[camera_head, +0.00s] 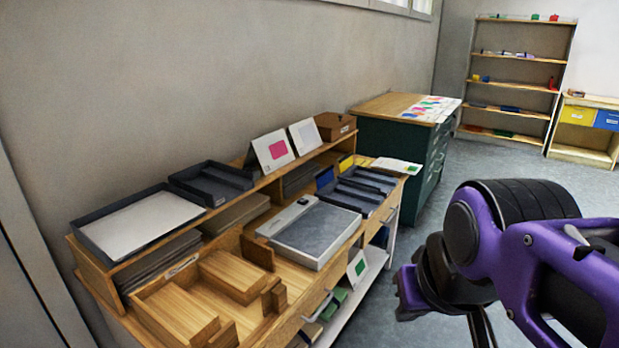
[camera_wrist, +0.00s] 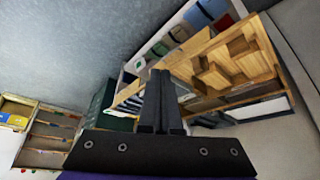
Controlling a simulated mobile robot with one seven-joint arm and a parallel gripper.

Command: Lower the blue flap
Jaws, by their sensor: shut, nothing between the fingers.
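A blue panel (camera_head: 607,120), likely the blue flap, is on the front of a small wooden stand (camera_head: 580,154) at the far right of the head view, cut by the picture edge. It hangs upright beside a yellow panel (camera_head: 578,115). In the wrist view the stand's yellow panel (camera_wrist: 13,120) shows at the far left. My gripper (camera_wrist: 160,74) is shut and empty, in mid-air and far from the stand. My arm is at the right of the head view, where the fingers cannot be made out.
A wooden bench (camera_head: 290,291) with trays and wooden blocks stands along the wall. Behind it are a dark green cabinet (camera_head: 385,150) and an open shelf (camera_head: 515,88). Grey floor (camera_head: 500,160) lies clear between the cabinet and the stand.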

